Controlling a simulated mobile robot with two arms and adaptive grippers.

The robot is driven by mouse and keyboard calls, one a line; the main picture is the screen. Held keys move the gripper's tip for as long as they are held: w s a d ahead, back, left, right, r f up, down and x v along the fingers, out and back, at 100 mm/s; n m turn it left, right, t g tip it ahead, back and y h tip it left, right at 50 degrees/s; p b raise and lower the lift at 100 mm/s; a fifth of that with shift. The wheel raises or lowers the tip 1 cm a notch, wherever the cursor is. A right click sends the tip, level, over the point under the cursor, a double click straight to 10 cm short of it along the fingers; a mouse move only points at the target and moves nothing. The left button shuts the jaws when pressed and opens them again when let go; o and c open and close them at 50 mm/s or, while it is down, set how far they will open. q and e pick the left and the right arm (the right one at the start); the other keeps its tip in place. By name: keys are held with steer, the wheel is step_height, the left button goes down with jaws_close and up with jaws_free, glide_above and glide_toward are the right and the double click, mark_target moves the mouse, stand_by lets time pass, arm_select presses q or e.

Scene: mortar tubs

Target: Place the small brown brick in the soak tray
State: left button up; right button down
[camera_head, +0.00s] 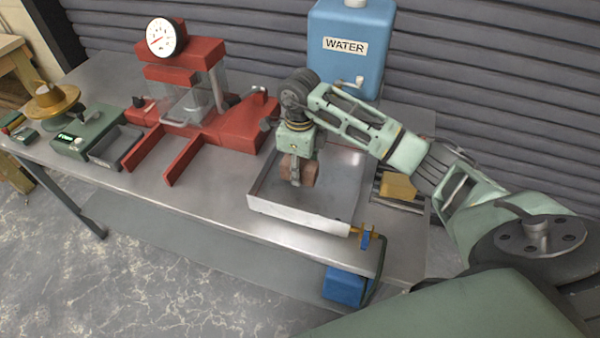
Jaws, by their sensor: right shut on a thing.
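The small brown brick (310,173) is between the fingers of my right gripper (297,178), which points down and is shut on it. The gripper covers part of the brick. The soak tray (300,217) is a shallow grey metal tray with a pale front wall, standing at the right part of the metal bench. The brick is within the tray's outline in the head view, behind its front wall. I cannot tell whether the brick touches the tray floor. My left gripper is not in view.
A blue water tank (350,45) stands behind the tray. A yellow block (397,186) lies on a rack right of it. A brass tap with a blue handle (366,238) sticks out at the tray's front right corner. A red press (225,125) with a gauge stands left.

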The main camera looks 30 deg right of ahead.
step_height(320, 180, down, 2)
steer(key=shift+f+p, duration=0.15)
steer(key=shift+p, duration=0.25)
steer(key=shift+f, duration=0.25)
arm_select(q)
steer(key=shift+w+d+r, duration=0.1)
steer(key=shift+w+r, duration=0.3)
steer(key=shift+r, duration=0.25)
arm_select(e)
steer(key=shift+f, duration=0.2)
steer(key=c, duration=1.2)
jaws_free()
steer(key=shift+s, duration=0.1)
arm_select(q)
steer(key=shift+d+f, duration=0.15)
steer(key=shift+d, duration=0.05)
arm_select(e)
steer(key=shift+r, duration=0.15)
